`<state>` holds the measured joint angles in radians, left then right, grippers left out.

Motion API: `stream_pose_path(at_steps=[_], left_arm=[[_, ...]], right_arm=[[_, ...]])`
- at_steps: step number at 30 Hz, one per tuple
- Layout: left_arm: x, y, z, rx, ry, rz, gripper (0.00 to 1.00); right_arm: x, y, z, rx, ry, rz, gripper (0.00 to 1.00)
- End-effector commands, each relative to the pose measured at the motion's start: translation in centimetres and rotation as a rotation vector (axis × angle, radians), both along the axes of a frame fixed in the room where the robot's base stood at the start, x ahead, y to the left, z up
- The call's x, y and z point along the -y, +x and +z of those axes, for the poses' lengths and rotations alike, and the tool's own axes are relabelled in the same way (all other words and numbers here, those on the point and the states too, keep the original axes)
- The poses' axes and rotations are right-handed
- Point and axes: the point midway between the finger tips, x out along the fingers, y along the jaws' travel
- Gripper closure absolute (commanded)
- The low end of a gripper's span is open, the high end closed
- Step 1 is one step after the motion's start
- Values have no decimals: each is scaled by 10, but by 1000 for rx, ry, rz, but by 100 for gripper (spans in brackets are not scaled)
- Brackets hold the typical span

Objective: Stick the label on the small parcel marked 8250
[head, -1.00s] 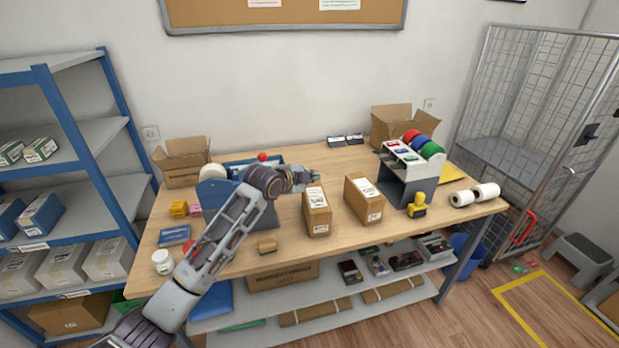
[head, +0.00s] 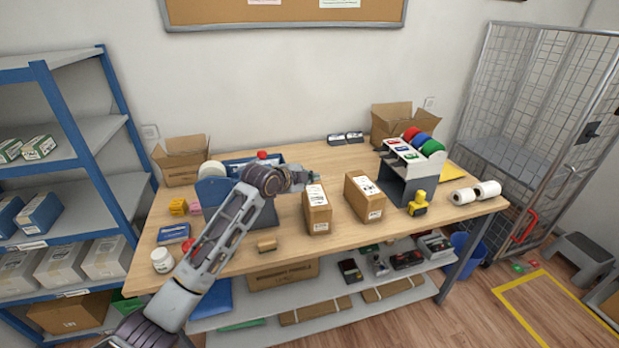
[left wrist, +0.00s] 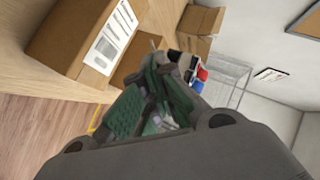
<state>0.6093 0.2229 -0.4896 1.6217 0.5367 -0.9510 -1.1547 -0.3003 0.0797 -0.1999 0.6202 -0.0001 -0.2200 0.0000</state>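Two brown parcels stand upright side by side in the middle of the counter: the left parcel (head: 317,218) and the right parcel (head: 366,204). Each carries a white printed label on top; the numbers are too small to read. My left gripper (head: 314,176) is above the counter, just behind the top of the left parcel. In the left wrist view its green finger pads (left wrist: 152,100) stand apart with no object seen between them. A parcel with a white label (left wrist: 112,38) lies beyond the fingers there. No loose label can be made out. My right gripper is out of view.
A grey dispenser stand (head: 404,182) with coloured rolls and a yellow-handled stamp (head: 418,204) are right of the parcels. A blue bin (head: 240,211) stands behind my arm.

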Motion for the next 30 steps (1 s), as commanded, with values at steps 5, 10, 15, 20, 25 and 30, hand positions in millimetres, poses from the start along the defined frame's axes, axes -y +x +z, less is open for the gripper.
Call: stream_pose_path(at_steps=[5, 10, 15, 20, 25, 30], left_arm=[[0, 0, -16, 0, 0, 0, 100], [0, 0, -27, 0, -1, 0, 100], [0, 0, -39, -2, -1, 1, 100], [0, 0, -50, -2, -1, 1, 100], [0, 0, -60, -1, 1, 0, 100], [0, 0, -70, -1, 2, 0, 100]], right_arm=[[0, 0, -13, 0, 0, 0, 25], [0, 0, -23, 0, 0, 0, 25], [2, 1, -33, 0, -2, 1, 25], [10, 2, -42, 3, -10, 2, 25], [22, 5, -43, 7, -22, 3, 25], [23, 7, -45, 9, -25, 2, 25]])
